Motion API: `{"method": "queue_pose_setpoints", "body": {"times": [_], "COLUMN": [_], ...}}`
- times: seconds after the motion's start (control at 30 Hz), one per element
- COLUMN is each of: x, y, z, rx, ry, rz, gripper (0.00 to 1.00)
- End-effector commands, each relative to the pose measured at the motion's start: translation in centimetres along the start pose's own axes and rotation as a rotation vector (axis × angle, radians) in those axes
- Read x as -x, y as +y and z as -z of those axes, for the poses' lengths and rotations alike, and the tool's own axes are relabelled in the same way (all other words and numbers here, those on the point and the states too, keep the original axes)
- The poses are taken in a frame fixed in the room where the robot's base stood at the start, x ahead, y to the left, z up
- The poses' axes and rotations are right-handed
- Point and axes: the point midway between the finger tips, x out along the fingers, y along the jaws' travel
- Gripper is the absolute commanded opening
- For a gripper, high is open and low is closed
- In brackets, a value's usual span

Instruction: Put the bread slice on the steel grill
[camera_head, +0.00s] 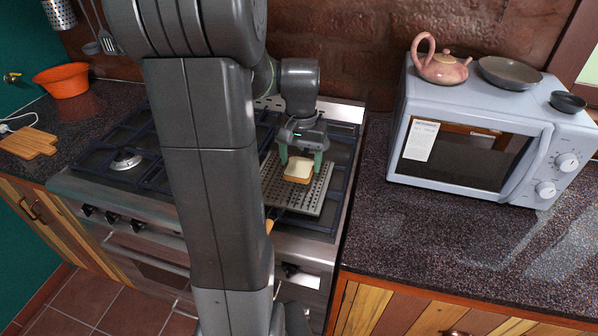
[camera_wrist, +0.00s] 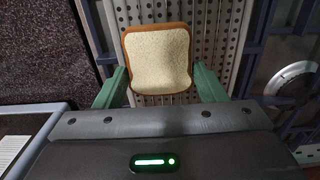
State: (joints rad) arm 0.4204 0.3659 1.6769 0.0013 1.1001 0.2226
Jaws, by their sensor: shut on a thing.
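The bread slice (camera_head: 298,171), pale with a brown crust, is between the green fingers of my gripper (camera_head: 300,163), which is shut on it. In the wrist view the bread slice (camera_wrist: 158,60) also shows between the fingers of my gripper (camera_wrist: 160,86), its pale face toward the camera. The steel grill (camera_head: 316,195), a perforated metal plate on the stove, lies directly below the slice. The steel grill (camera_wrist: 212,45) shows behind the slice in the wrist view. I cannot tell whether the slice touches the grill.
The stove (camera_head: 115,215) has dark burner grates. A light blue microwave (camera_head: 470,100) stands on the right counter, with a pink teapot (camera_head: 440,68) and a grey dish (camera_head: 508,73) on top. An orange bowl (camera_head: 62,82) and a cutting board (camera_head: 30,142) are at the left. The front right counter is clear.

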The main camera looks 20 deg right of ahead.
Motion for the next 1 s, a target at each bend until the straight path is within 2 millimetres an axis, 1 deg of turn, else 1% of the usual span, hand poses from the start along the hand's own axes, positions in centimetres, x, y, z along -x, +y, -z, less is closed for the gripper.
{"method": "queue_pose_setpoints", "body": {"times": [0.03,0.17,0.4,0.5,0.7,0.83,0.87,0.93,0.97,1.0], "x": [-0.8,-1.9,-5.0,-5.4,-5.4,-5.9,-5.7,-5.7,-5.7,-5.7], "y": [0.0,0.0,0.0,0.0,0.0,0.0,0.0,0.0,0.0,0.0], "z": [-0.1,0.0,-0.1,0.0,0.0,0.0,0.0,0.0,0.0,0.0], "rx": [0.0,0.0,0.0,0.0,0.0,0.0,0.0,0.0,0.0,0.0], "ry": [-0.004,-0.001,-0.003,0.0,0.001,0.0,0.001,0.001,0.001,0.001], "rz": [-0.001,0.0,-0.001,0.0,0.0,0.0,0.0,0.0,0.0,0.0], "gripper": [0.43,0.43,0.43,0.43,0.43,0.43,0.7,0.84,0.86,0.86]}}
